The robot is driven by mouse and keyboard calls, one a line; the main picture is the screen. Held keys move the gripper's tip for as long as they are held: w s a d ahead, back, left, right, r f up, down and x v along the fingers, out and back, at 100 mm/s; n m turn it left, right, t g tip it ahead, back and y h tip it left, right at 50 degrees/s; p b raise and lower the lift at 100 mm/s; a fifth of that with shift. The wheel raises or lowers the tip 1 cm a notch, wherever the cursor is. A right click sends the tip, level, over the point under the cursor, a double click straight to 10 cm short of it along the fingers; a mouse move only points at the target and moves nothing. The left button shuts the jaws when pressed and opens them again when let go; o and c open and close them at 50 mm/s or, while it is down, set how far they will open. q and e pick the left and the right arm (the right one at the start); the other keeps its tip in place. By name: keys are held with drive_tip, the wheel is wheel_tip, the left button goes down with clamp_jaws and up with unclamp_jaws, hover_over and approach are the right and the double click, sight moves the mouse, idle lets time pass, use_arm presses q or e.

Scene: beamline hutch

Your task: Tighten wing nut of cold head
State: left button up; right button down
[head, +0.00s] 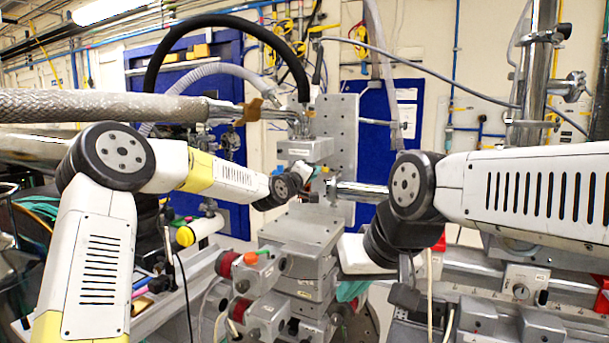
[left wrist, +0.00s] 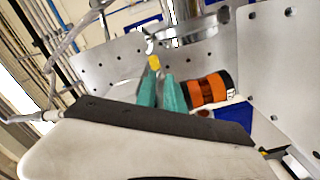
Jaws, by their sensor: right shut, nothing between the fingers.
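My left gripper (head: 306,172) is in front of the grey metal bracket plate (head: 338,125) in the head view. In the left wrist view its two teal fingers (left wrist: 160,84) stand a little apart. A small yellow piece (left wrist: 154,62) shows at the fingertips; I cannot tell whether it is the wing nut or whether it touches them. A black and orange cylinder (left wrist: 208,91) lies just right of the fingers. My right gripper (head: 352,291) is shut and empty, low over the grey equipment. The wing nut cannot be made out clearly in the head view.
A braided metal hose (head: 110,106) and a black hose (head: 225,22) run to the top of the bracket. A stack of grey stages (head: 303,255) stands below my left gripper. A vertical metal post (head: 535,75) is at the right.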

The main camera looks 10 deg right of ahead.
use_arm(q)
drive_tip(key=v, duration=0.7)
drive_tip(key=shift+s, duration=0.15)
drive_tip(key=s+a+f+m+g+y, duration=0.1)
drive_tip(key=s+a+f+g+y, duration=0.1)
drive_tip(key=s+a, duration=0.6)
drive_tip(key=s+a+f+m+g+y, duration=0.2)
drive_tip(key=s+a, duration=0.7)
drive_tip(key=s, duration=0.9)
drive_tip(key=s+a+f+m+g+y, duration=0.2)
drive_tip(key=s+a+f+g+y, duration=0.2)
drive_tip(key=s+a, duration=0.5)
drive_tip(key=s, duration=0.4)
drive_tip(key=shift+s+a+f+g, duration=0.25)
drive_tip(key=shift+s+f+g, duration=0.05)
drive_tip(key=shift+s+f, duration=0.1)
